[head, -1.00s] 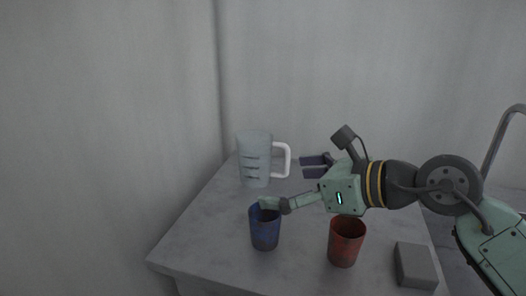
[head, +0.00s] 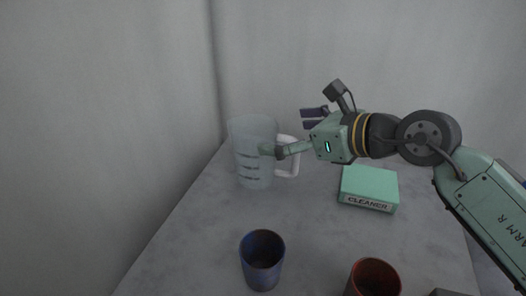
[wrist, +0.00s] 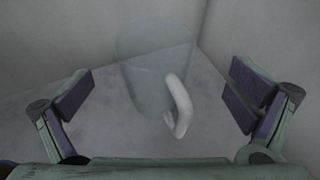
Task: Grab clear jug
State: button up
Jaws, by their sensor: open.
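The clear jug (head: 250,160) stands upright on the table near the back left, with dark marks on its side and a white handle (head: 288,172) on its right. In the wrist view the jug (wrist: 152,70) is ahead, between my fingers, with its handle (wrist: 180,105) toward me. My gripper (head: 290,130) is open and empty. In the head view one finger overlaps the jug's handle side, and the other is farther back. In the wrist view the fingers (wrist: 165,95) are wide apart on either side of the jug. I cannot tell whether either finger touches it.
On the grey table (head: 190,235) a blue cup (head: 262,262) stands at the front and a red cup (head: 373,280) at the front right. A green cleaner box (head: 368,186) lies below my arm. Walls rise behind and left of the table.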

aim_at(261, 132)
jog(key=p+x, duration=0.2)
jog(key=x, duration=0.4)
jog(key=shift+s+a+p, duration=0.1)
jog(key=shift+a+p, duration=0.2)
jog(key=shift+c, duration=0.2)
jog(key=c, duration=1.6)
